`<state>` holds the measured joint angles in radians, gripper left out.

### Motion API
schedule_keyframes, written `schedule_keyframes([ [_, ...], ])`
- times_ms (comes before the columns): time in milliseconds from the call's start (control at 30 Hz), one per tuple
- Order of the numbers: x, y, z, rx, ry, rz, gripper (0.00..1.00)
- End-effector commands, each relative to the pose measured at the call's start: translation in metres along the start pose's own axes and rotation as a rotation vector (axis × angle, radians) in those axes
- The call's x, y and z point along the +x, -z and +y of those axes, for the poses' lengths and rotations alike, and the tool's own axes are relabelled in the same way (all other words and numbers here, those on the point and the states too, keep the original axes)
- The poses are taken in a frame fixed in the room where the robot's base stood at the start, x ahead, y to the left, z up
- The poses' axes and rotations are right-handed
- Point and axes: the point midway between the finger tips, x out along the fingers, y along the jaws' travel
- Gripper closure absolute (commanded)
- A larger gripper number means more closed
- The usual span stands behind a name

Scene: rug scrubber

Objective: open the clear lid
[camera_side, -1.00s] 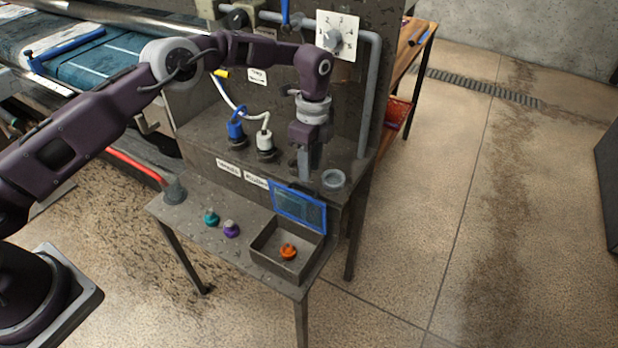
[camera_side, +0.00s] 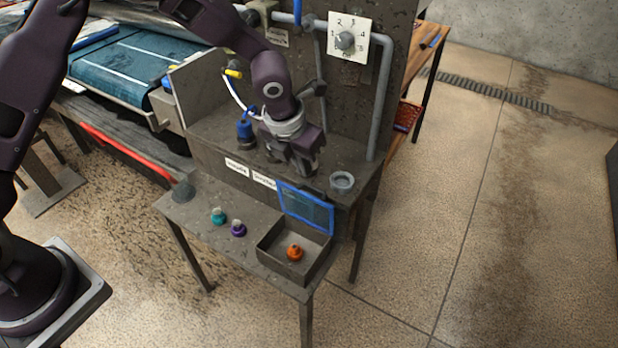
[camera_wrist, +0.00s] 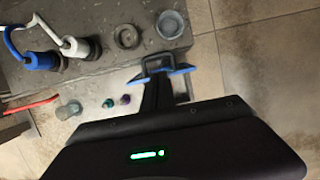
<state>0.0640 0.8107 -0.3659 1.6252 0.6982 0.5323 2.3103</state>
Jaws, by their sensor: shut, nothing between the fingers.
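The clear lid (camera_side: 306,208) has a blue frame. It stands raised at the back edge of a grey open box (camera_side: 275,258) on the low shelf, leaning back, with the box uncovered. An orange knob-like piece (camera_side: 295,252) lies inside the box. My gripper (camera_side: 304,172) is shut and empty, above and behind the lid in the side view and apart from it. In the wrist view, the lid's blue edge (camera_wrist: 181,71) shows on both sides of my gripper (camera_wrist: 157,66), which hides its middle.
A teal piece (camera_side: 218,215) and a purple piece (camera_side: 238,229) stand left of the box. A grey cup (camera_side: 342,183) stands on the upper ledge, right of my gripper. A blue plug (camera_side: 245,131) and the dial panel (camera_side: 348,40) are behind. Floor to the right is clear.

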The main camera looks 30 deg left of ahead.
Motion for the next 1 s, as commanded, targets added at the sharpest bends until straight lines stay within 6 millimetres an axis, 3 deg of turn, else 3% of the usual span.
schedule_keyframes([
  [300,0.063,0.001,0.0,-0.005,-0.002,0.005,1.0],
  [500,0.089,0.001,0.0,-0.007,-0.002,0.005,1.0],
  [1000,0.099,-0.007,0.001,-0.01,-0.002,0.003,1.0],
])
